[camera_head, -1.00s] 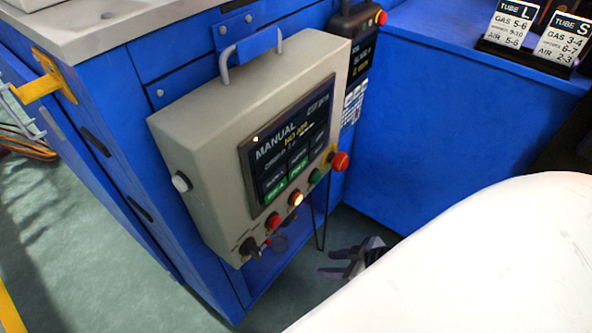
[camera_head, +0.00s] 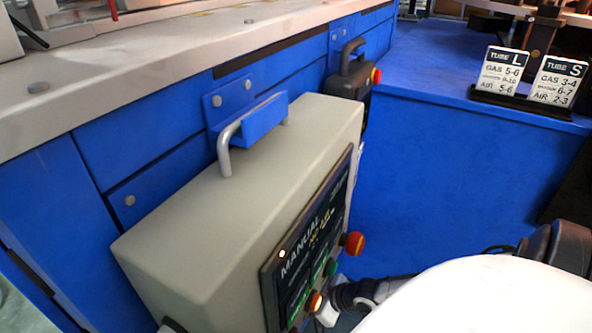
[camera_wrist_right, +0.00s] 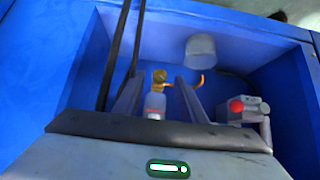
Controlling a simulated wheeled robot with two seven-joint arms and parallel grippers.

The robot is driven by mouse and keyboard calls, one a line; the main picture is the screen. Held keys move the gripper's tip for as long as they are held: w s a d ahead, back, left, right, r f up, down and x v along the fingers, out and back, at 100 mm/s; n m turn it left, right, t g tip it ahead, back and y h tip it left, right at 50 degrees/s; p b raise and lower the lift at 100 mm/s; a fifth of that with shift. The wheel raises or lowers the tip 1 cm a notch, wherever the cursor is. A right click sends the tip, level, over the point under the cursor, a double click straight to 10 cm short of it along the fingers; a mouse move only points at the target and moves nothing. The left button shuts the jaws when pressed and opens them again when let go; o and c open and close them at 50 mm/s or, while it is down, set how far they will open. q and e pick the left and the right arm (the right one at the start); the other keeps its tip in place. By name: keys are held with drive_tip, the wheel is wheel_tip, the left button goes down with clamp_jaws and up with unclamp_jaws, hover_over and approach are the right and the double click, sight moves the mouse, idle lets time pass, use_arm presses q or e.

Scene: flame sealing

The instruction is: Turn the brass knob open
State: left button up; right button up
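The brass knob (camera_wrist_right: 159,76) shows in the right wrist view, on a pale upright fitting (camera_wrist_right: 155,103) inside a blue recess. My right gripper (camera_wrist_right: 157,84) is open, with one finger on each side of the knob and fitting. Gaps show on both sides, and I cannot tell how far the fingertips reach past the knob. In the head view the knob is hidden, and part of my right arm (camera_head: 362,291) shows low beside the control box (camera_head: 235,190). My left gripper is not in view.
A grey cup-like part (camera_wrist_right: 200,49) and orange tubing (camera_wrist_right: 197,82) are beyond the fingers. A red-tipped grey fitting (camera_wrist_right: 243,106) stands right of them, and black cables (camera_wrist_right: 113,50) hang left. The control box has a red button (camera_head: 354,244) facing my arm.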

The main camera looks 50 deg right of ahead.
drive_tip(key=shift+x, duration=0.85)
clamp_jaws()
use_arm(q)
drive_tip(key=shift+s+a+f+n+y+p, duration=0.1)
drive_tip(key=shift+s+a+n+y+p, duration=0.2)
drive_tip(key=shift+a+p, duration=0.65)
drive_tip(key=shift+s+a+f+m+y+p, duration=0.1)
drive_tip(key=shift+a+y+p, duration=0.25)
drive_tip(key=shift+p, duration=1.1)
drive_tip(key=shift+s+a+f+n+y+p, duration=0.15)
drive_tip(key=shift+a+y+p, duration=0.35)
drive_tip(key=shift+p, duration=0.7)
use_arm(e)
drive_tip(key=shift+s+a+f+n+t+h, duration=0.1)
drive_tip(key=shift+a+n+t+h, duration=0.3)
drive_tip(key=shift+h, duration=0.45)
drive_tip(key=shift+s+a+f+n+t+h, duration=0.1)
drive_tip(key=shift+n+t+h, duration=0.1)
drive_tip(key=shift+n+h, duration=0.5)
drive_tip(key=shift+s+a+f+n+t+h, duration=0.1)
drive_tip(key=shift+a+n+t+h, duration=0.2)
drive_tip(key=shift+h, duration=0.65)
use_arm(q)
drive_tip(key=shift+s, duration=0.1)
use_arm(e)
drive_tip(key=shift+w+d+r, duration=0.1)
